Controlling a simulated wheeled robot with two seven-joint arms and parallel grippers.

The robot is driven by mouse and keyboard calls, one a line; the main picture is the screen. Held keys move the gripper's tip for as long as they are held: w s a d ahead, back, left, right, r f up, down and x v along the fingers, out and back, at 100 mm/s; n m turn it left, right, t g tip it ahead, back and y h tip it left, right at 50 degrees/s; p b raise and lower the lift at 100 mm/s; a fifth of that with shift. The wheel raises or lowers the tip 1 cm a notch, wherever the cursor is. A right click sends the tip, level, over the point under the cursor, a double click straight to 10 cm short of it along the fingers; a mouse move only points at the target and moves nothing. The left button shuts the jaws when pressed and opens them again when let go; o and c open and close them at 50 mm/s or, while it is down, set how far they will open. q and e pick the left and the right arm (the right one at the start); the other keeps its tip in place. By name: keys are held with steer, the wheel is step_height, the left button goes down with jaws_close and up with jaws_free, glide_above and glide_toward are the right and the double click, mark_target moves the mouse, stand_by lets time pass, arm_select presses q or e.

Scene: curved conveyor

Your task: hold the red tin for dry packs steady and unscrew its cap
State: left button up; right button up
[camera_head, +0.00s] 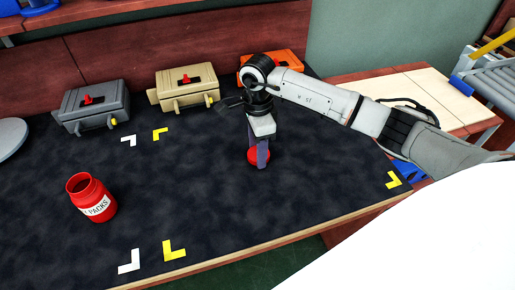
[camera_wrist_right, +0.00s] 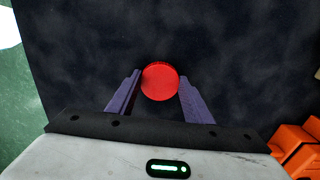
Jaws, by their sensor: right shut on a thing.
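The red tin (camera_head: 91,198) stands on the dark table mat at the left in the head view, with a white label reading "PACKS". Its mouth is open, with no cap on it. The round red cap (camera_head: 252,156) is at my right gripper (camera_head: 261,153), well to the right of the tin. In the right wrist view the cap (camera_wrist_right: 160,82) sits between the two purple fingers of the right gripper (camera_wrist_right: 160,88), which is shut on it. The cap is at or just above the mat; I cannot tell which. My left gripper is not in view.
A grey case (camera_head: 92,106), a tan case (camera_head: 186,88) and an orange case (camera_head: 283,65) stand along the back. A grey round object (camera_head: 10,137) is at the left edge. White and yellow corner marks lie on the mat. The mat between tin and cap is clear.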

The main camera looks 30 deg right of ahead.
steer(key=shift+f, duration=0.25)
steer(key=o, duration=1.2)
steer(key=shift+r, duration=0.1)
steer(key=shift+r, duration=6.2)
steer(key=shift+s, duration=0.1)
